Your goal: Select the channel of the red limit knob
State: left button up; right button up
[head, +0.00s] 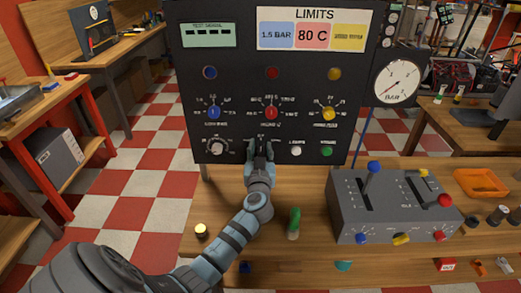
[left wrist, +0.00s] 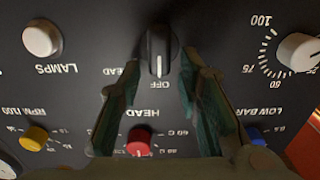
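The black selector knob (left wrist: 160,52) sits low on the dark panel (head: 235,90), its white line toward OFF. My left gripper (head: 261,144) is at this knob. In the left wrist view its fingers are apart on either side of it, and I see gaps, no clear grip. Some labels around the knob are partly hidden by the fingers. The red knob (head: 271,113) is above it, and also shows in the left wrist view (left wrist: 139,142). The limits placard (head: 312,30) shows 1.5 BAR on blue, 80 C on red and a yellow field too small to read. My right gripper is not in view.
Blue knob (head: 213,112), yellow knob (head: 329,113), grey dial (head: 217,148), white button (head: 296,150) and green button (head: 327,151) surround the selector. A grey lever box (head: 392,208) stands on the workbench at right. A green-topped item (head: 294,222) stands beside my left arm.

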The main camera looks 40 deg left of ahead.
pick_arm(q)
grip_shut()
jog(key=m, duration=0.2)
jog(key=m+b, duration=0.1)
jog(key=m, duration=0.1)
jog(key=d+m, duration=0.1)
jog(key=m, duration=0.1)
jog(key=shift+w+f+m, duration=0.25)
jog(key=shift+w+m, duration=0.05)
jog(key=shift+w, duration=0.05)
jog(key=m, duration=0.5)
jog(key=shift+w+d+f, duration=0.2)
jog(key=shift+f, duration=0.15)
jog(key=shift+m, duration=0.3)
jog(key=shift+o, duration=1.5)
grip_release()
